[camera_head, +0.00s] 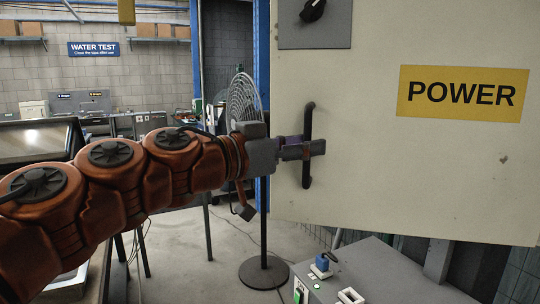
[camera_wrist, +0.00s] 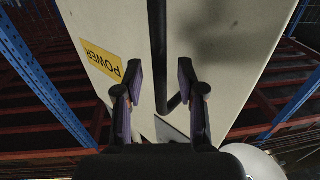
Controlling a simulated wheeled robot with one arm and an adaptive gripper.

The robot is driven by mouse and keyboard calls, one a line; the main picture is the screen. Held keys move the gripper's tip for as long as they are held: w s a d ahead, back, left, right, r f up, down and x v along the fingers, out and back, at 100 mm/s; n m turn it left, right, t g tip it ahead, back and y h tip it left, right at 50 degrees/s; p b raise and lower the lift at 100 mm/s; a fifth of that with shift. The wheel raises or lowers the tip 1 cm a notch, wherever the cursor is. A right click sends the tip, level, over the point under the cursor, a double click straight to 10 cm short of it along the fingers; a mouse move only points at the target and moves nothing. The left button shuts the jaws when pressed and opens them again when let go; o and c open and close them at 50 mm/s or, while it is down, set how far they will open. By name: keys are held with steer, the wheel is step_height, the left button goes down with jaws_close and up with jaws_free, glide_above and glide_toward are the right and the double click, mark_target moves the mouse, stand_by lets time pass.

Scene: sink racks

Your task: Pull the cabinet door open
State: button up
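The cabinet door (camera_head: 400,165) is a large pale panel with a yellow POWER label, filling the right of the head view. It also shows in the wrist view (camera_wrist: 225,50). A black vertical bar handle (camera_head: 308,118) stands on its left side. In the wrist view the handle (camera_wrist: 157,45) runs down between my two fingers. My gripper (camera_head: 303,147) is at the handle's mid-height, with its fingers on either side of the bar. In the wrist view my gripper (camera_wrist: 160,85) is open, with gaps between the fingers and the bar. I cannot tell whether the door is fully shut.
A grey box (camera_head: 375,275) with a blue switch and buttons sits below the door. A round-based fan stand (camera_head: 263,270) is behind my gripper. A blue post (camera_head: 262,50) stands left of the door. Open floor shows at lower middle.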

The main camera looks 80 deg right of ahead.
steer(key=v, duration=1)
steer(key=shift+s+a, duration=0.15)
steer(key=shift+a, duration=0.3)
steer(key=shift+c, duration=0.3)
